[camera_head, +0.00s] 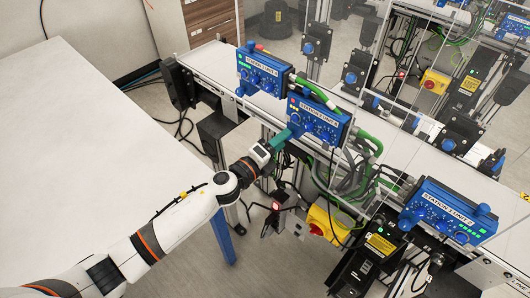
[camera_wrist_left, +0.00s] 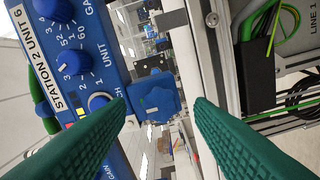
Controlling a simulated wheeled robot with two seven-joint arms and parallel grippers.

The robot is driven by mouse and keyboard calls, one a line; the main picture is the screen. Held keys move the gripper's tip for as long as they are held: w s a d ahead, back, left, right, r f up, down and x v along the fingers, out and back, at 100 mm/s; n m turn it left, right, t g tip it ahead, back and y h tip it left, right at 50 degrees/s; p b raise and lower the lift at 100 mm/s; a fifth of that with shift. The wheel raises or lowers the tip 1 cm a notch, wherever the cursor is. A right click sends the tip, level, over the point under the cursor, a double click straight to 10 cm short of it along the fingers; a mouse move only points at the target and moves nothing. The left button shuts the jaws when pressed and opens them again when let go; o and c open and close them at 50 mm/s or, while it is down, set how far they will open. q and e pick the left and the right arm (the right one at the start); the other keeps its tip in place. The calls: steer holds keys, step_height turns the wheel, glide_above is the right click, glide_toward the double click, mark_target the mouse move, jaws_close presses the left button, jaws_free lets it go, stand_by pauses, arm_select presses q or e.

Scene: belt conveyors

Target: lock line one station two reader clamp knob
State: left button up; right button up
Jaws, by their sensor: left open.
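A blue box labelled Station 2 Unit 6 (camera_head: 318,118) is mounted on the conveyor's near side. It fills the upper left of the left wrist view (camera_wrist_left: 85,50). A blue clamp knob (camera_wrist_left: 154,98) sits at the box's lower edge, beside the metal rail. My left gripper (camera_head: 287,138) is open, its green fingers at the near left side of this box. In the left wrist view, the fingertips (camera_wrist_left: 160,108) are on either side of the knob, with visible gaps. In the head view I cannot make out this knob clearly near the gripper. My right gripper is not in view.
Another blue station box (camera_head: 262,70) stands to the left, and a further one (camera_head: 447,212) at the lower right. Green cables (camera_head: 365,145) hang close right of the middle box. A yellow switch box (camera_head: 328,222) is below. A pale table (camera_head: 85,130) fills the left.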

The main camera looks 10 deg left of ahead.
arm_select(q)
steer(key=b+v, duration=0.2)
steer(key=v, duration=0.8)
steer(key=shift+s+a, duration=0.2)
steer(key=shift+s, duration=0.1)
